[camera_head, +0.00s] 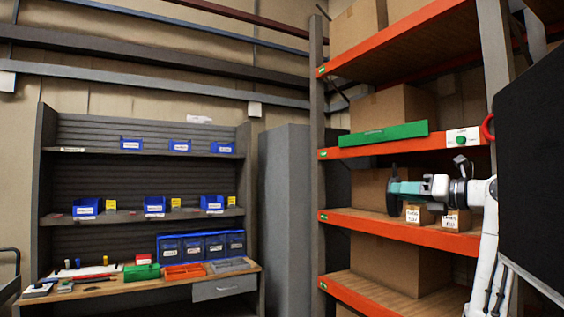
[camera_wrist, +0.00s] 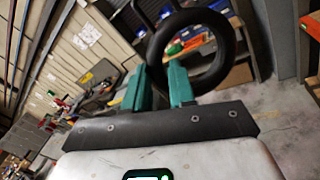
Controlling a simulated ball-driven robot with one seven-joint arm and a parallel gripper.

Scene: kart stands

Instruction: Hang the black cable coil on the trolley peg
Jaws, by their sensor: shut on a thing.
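The black cable coil (camera_wrist: 156,45) is a dark ring at the tips of my gripper's teal fingers (camera_wrist: 160,84) in the wrist view. My gripper is shut on the coil's near side, and the ring stands out beyond the fingers. In the head view my gripper (camera_head: 402,188) is at the right, pointing left, with the coil (camera_head: 392,192) edge-on at its tips. It appears in front of the orange shelf rack. I cannot make out the trolley peg in either view.
The orange rack (camera_head: 400,228) holds cardboard boxes and a green bar (camera_head: 385,134). A workbench (camera_head: 110,288) with blue bins stands at the left.

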